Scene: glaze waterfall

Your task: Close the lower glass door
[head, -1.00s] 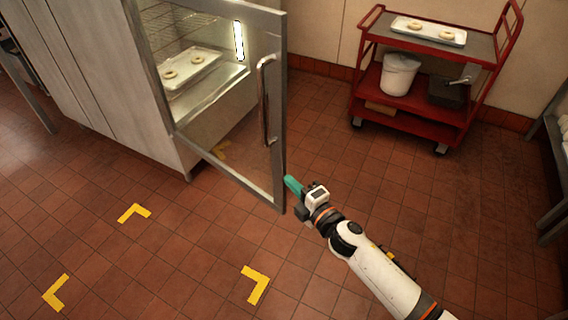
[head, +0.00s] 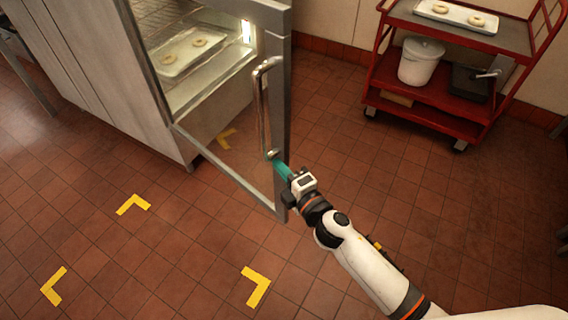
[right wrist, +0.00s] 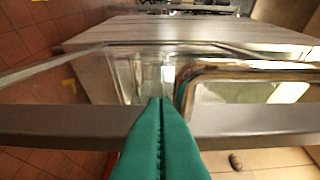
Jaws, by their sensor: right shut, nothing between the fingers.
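The lower glass door (head: 282,110) stands open from the tall metal cabinet, its metal frame around clear glass. It has a long vertical bar handle (head: 260,110). My right gripper (head: 276,160), with teal fingers, is shut and empty beside the door's free edge, close to the handle's lower end. In the right wrist view the teal fingertips (right wrist: 161,105) overlap the door frame (right wrist: 60,120), with the handle (right wrist: 184,100) just to their right. I cannot tell whether they touch the door. My left gripper is not in view.
Inside the cabinet (head: 80,70) a tray (head: 165,67) of ring-shaped pastries sits on a rack. A red cart (head: 430,105) with a tray and white bucket (head: 421,62) stands at the back right. Yellow corner marks (head: 256,287) lie on the open tiled floor.

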